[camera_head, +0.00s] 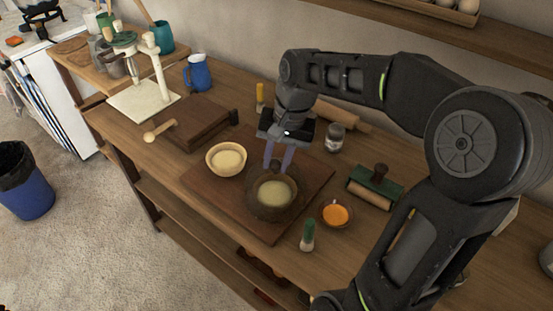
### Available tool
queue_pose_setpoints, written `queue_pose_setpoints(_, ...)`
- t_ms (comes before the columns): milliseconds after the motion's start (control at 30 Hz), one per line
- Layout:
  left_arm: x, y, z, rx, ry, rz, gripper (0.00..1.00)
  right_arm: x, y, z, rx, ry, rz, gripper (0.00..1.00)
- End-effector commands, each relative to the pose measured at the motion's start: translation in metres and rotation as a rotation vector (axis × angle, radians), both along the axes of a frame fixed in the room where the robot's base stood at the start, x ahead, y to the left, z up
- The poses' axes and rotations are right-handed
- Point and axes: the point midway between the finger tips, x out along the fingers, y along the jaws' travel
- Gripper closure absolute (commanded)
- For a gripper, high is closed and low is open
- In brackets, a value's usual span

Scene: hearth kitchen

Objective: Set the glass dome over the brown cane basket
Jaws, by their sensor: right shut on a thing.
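The brown cane basket (259,208) sits on the dark wooden board near the front edge, with pale greenish contents inside. My right gripper (277,171) points down at the basket's far side, its fingers shut. The glass dome is see-through and its outline is too faint to trace; it appears to be what the fingers hold, at the basket. I cannot tell whether its rim touches the board or hangs above it. My left gripper is not in view.
A light bowl (227,159) stands left of the basket on the board (210,195). A green-handled brush (308,235) and a bowl of orange (336,215) are close on the right.

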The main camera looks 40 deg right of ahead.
Motion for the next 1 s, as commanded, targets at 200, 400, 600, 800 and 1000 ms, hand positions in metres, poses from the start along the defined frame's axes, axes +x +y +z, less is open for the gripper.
queue_pose_setpoints(200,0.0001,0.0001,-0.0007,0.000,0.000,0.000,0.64,0.0002,0.0002,-0.0003,0.000,-0.001,0.000,1.00)
queue_pose_setpoints(400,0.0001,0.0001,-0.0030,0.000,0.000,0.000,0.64,-0.0004,0.0007,-0.0035,0.000,-0.001,0.000,1.00)
queue_pose_setpoints(600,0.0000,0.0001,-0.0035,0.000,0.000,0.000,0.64,-0.0007,0.0010,-0.0043,0.000,-0.001,0.000,1.00)
queue_pose_setpoints(800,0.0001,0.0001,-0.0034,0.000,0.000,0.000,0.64,-0.0006,0.0009,-0.0042,0.000,-0.001,0.000,0.70)
queue_pose_setpoints(1000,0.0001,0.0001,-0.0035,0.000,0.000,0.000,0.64,-0.0007,0.0010,-0.0045,-0.001,-0.001,0.000,0.54)
